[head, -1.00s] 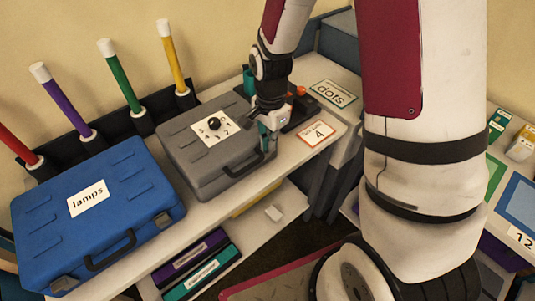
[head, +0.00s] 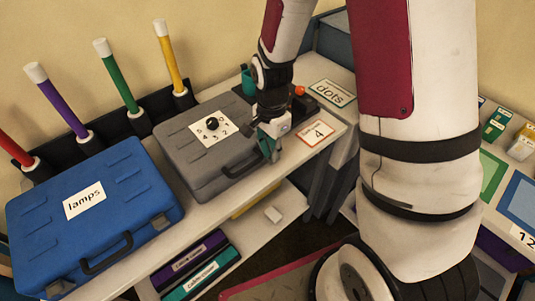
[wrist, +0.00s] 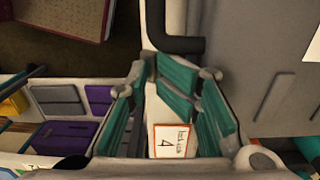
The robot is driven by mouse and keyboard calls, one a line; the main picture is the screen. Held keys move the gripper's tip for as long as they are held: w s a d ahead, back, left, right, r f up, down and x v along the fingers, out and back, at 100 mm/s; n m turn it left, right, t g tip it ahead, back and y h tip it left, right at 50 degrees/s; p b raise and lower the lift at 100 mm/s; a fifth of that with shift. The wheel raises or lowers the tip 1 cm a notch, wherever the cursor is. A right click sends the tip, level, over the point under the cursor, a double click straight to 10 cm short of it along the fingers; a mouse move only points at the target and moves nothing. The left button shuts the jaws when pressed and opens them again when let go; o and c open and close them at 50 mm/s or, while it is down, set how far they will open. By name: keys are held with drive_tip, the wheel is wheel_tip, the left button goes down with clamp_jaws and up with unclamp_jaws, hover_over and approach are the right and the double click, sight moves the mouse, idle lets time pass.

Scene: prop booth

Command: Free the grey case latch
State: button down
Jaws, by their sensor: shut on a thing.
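The grey case (head: 190,152) lies shut on the shelf; a white card with numbers and a black dial (head: 212,124) is on its lid. Its dark handle (head: 243,166) is on the front side and also shows in the wrist view (wrist: 178,45). My gripper (head: 268,154) is at the front right end of the case, pointing down. In the wrist view my gripper's teal fingers (wrist: 180,78) stand beside the case's front edge, a little apart, near the handle. They are shut on the latch, which the fingers mostly hide.
A blue case labelled lamps (head: 125,215) lies to the left. Coloured tubes (head: 117,80) stand behind the cases. Binders (head: 195,260) sit on the shelf below.

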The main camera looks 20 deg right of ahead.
drive_tip(key=shift+s+f, duration=0.2)
drive_tip(key=shift+f, duration=0.3)
drive_tip(key=shift+s+f, duration=0.15)
drive_tip(key=shift+f, duration=0.3)
idle(0.3)
drive_tip(key=shift+s+d+r+p, duration=0.3)
drive_tip(key=shift+s+r+p, duration=0.25)
drive_tip(key=shift+s, duration=0.25)
drive_tip(key=shift+s+d+r+p, duration=0.3)
drive_tip(key=shift+s+r+p, duration=0.2)
drive_tip(key=shift+s, duration=0.3)
wheel_tip(320, 180, up, 6)
drive_tip(key=p, duration=0.4)
